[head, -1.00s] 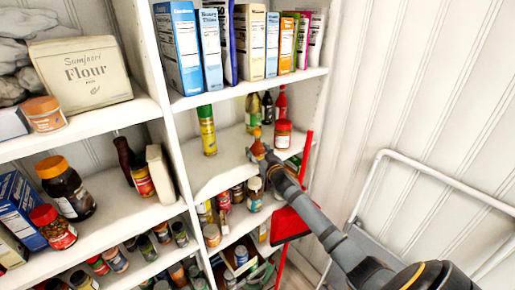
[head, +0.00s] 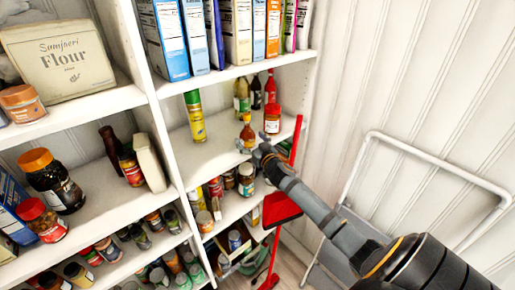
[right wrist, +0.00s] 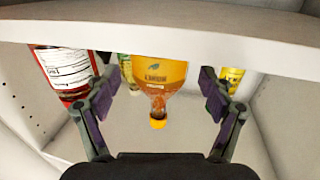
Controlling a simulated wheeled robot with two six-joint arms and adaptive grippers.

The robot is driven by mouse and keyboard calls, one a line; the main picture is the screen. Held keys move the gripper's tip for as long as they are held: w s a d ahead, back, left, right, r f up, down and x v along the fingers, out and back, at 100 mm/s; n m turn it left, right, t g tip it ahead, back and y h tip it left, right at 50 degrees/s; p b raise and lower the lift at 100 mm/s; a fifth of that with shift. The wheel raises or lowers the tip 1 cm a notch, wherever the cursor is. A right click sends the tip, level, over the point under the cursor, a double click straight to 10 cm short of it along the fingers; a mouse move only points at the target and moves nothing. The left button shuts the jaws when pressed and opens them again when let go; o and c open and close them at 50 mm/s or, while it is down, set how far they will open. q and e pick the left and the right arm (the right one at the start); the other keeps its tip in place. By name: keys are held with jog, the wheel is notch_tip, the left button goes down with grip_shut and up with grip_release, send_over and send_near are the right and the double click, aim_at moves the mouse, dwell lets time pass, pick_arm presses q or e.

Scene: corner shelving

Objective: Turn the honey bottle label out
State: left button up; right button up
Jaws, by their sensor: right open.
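The honey bottle (head: 247,134) is a small amber bottle with an orange cap. It stands on the middle shelf of the right-hand bay, near the front edge. In the right wrist view the honey bottle (right wrist: 160,73) appears upside down, cap lowest, and a label with dark lettering faces that camera. My right gripper (head: 254,148) is open in front of the bottle. In the wrist view its fingers (right wrist: 165,110) are spread to either side of the bottle, with visible gaps. My left gripper is out of view.
A red-lidded jar (head: 272,119) stands close to the right of the honey bottle, with several sauce bottles behind. A tall yellow-green can (head: 195,117) stands to the left. The shelf (head: 212,155) is bare at its front left. A red broom or dustpan (head: 281,207) leans at the right.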

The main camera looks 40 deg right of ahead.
jog(key=s+a, duration=0.1)
jog(key=s, duration=0.8)
jog(key=shift+s+a, duration=0.2)
